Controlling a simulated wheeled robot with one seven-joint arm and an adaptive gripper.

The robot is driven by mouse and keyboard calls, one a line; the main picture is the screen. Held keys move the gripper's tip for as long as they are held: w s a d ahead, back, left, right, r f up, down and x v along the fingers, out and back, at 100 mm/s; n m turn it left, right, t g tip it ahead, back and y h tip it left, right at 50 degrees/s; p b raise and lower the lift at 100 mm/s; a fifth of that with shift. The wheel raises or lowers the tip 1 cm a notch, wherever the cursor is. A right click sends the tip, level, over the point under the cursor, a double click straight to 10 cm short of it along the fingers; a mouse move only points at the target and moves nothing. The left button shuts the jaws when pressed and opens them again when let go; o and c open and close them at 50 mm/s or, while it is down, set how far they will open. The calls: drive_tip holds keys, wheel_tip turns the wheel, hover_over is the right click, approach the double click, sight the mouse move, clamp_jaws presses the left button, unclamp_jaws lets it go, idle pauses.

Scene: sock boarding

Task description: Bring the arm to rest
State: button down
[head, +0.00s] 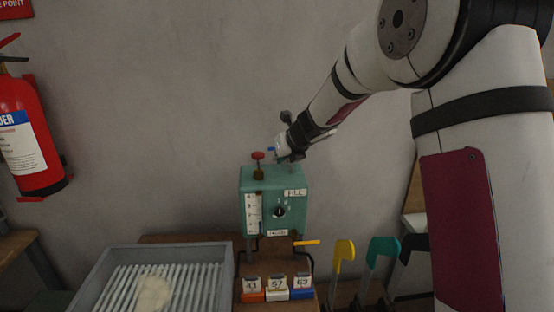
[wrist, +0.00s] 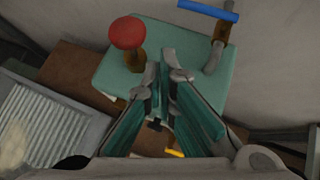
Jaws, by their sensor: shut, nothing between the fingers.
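My arm reaches in from the right in the head view. My gripper (wrist: 165,65) is shut and empty, with its two teal-lined fingers close together above the green box's top in the wrist view. In the head view my gripper (head: 284,150) is small and partly hidden against the top of the box. The green box (head: 258,212) has a dial, a scale and labels on its front. A red knob (head: 258,156) stands on its top left. A blue-handled valve (wrist: 208,11) rises from the box top behind the fingers in the wrist view.
A grey ribbed tray (head: 100,268) with a pale cream lump (head: 153,293) stands at lower left. Numbered blocks (head: 277,290) sit before the box. A yellow foot-shaped board (head: 343,255) and a teal one (head: 379,252) stand at right. A fire extinguisher (head: 28,130) hangs at left.

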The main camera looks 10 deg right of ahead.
drive_tip(key=s+a+r+n+g+y, duration=0.1)
drive_tip(key=s+r+n, duration=0.35)
drive_tip(key=s, duration=0.25)
drive_tip(key=s+a+r+n, duration=0.2)
drive_tip(key=s+r+n, duration=0.1)
drive_tip(key=s+n, duration=0.35)
drive_tip(key=s+a+r+n+g+y, duration=0.1)
drive_tip(key=s+r+n, duration=0.2)
drive_tip(key=s+n, duration=0.35)
drive_tip(key=s+d+f+n+g+h, duration=0.1)
drive_tip(key=s+d+f+n+h, duration=0.1)
drive_tip(key=s+n, duration=0.6)
drive_tip(key=s+d+f+n+g+h, duration=0.1)
drive_tip(key=s+d+n, duration=0.3)
drive_tip(key=s, duration=1.3)
drive_tip(key=n+h, duration=0.1)
drive_tip(key=n, duration=0.2)
drive_tip(key=shift+s+d+f+n, duration=0.2)
drive_tip(key=shift+s+f+n, duration=0.15)
drive_tip(key=shift+s, duration=0.05)
